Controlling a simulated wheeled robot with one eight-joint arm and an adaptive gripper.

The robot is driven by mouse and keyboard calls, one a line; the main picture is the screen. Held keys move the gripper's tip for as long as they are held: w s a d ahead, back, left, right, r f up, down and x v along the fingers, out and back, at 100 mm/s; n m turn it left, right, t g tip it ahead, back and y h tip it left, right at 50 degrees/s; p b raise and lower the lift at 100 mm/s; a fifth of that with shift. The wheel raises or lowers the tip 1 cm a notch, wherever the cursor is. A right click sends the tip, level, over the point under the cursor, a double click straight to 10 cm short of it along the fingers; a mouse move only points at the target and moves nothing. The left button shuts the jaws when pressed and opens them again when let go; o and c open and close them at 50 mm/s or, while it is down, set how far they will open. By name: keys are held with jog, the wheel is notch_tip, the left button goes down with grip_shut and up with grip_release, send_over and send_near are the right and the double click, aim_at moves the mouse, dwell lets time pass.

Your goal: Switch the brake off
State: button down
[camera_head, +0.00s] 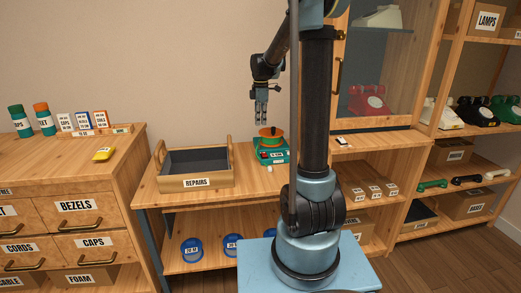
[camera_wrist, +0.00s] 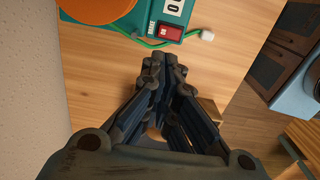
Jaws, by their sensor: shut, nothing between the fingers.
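A teal device (camera_head: 272,153) with an orange round top (camera_head: 270,133) stands on the wooden bench. In the wrist view its teal edge (camera_wrist: 194,14) is at the top, with part of the orange disc (camera_wrist: 98,8). A red rocker switch (camera_wrist: 170,33) sits on that edge beside a small white label reading BRAKE (camera_wrist: 151,28). Which way the rocker is tipped I cannot tell. My gripper (camera_head: 261,122) is shut and empty, above the device and slightly left in the head view. In the wrist view its fingertips (camera_wrist: 162,60) are below the switch, apart from it in the picture.
A green cord (camera_wrist: 155,43) with a white plug (camera_wrist: 208,35) lies by the switch. A REPAIRS tray (camera_head: 195,183) stands left of the device on the bench (camera_head: 243,180). A cabinet with a red phone (camera_head: 367,101) rises at the right. Bare bench lies between tray and device.

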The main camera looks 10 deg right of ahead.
aim_at(261, 155)
jog(key=shift+f, duration=0.15)
notch_tip(261, 155, down, 14)
jog(key=shift+r, duration=0.15)
dwell(0.5)
jog(key=shift+f, duration=0.25)
jog(key=shift+s, duration=0.1)
dwell(0.4)
jog(key=shift+s+r, duration=0.3)
jog(key=shift+s, duration=0.3)
jog(key=shift+r, duration=0.1)
